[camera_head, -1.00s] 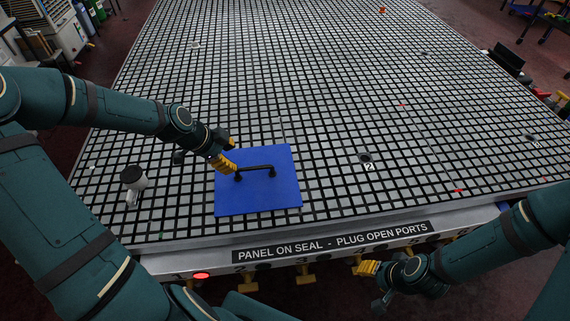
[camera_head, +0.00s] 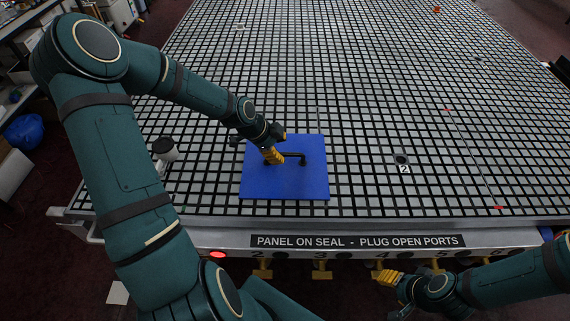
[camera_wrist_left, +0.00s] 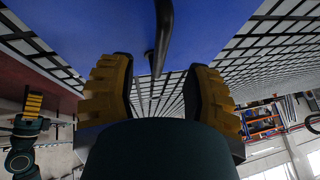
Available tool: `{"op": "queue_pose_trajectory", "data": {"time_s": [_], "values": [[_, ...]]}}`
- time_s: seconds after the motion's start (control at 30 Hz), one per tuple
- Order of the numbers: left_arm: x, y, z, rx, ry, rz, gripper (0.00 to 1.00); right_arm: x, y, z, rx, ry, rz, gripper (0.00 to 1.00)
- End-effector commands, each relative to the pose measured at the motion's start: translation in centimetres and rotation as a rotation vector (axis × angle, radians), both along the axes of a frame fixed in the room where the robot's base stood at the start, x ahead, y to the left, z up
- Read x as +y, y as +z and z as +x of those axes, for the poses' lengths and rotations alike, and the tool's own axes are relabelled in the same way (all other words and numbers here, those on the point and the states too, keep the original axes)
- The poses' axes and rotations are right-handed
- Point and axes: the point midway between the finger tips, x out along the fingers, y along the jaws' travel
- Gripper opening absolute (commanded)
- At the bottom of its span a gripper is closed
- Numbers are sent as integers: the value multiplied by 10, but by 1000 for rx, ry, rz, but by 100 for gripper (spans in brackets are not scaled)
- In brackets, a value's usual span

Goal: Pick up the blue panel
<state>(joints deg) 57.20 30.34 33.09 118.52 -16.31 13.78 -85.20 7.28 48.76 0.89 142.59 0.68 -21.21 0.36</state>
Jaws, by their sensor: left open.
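The blue panel (camera_head: 285,185) lies flat on the gridded table near its front edge. A dark bar handle (camera_head: 292,156) stands on its top. My left gripper (camera_head: 273,155) is over the left end of the handle and hides that end in the head view. In the left wrist view, its yellow fingers (camera_wrist_left: 162,90) are open and apart, with the handle (camera_wrist_left: 163,35) showing between them and the blue panel (camera_wrist_left: 95,35) behind. I cannot tell whether a finger touches the handle. My right gripper (camera_head: 388,279) is in front of the table, away from the panel.
The gridded table (camera_head: 370,110) is mostly clear behind and right of the panel. A dark-topped white fitting (camera_head: 164,151) stands left of the panel. Yellow valve handles (camera_head: 322,274) and a red light (camera_head: 218,254) line the front edge.

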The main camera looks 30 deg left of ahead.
Motion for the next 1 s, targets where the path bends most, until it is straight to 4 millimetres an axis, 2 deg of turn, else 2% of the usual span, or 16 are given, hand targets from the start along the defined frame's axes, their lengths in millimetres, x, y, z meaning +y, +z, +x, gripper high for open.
{"op": "queue_pose_trajectory", "data": {"time_s": [0.1, 0.23, 0.57, 0.67, 0.7, 0.73, 1.0], "values": [[-6, -19, 7, 1, -4, -2, 50, 0, -6, -2, 3, 2, 0, 47], [-11, -32, 13, 0, -2, -2, 50, 0, -8, -3, 6, 4, 2, 47], [-12, -37, 16, 1, 0, -1, 50, 1, -9, -3, 7, 5, 2, 47], [-12, -37, 16, 1, 0, -2, 21, 1, -9, -3, 7, 5, 2, 47], [-12, -37, 16, 1, 0, -2, 7, 1, -9, -3, 7, 5, 2, 47], [-12, -37, 16, 1, 0, -2, 0, 1, -9, -3, 7, 5, 2, 47], [-12, -37, 16, 1, 0, -2, 0, 0, -9, -3, 7, 5, 2, 47]]}}
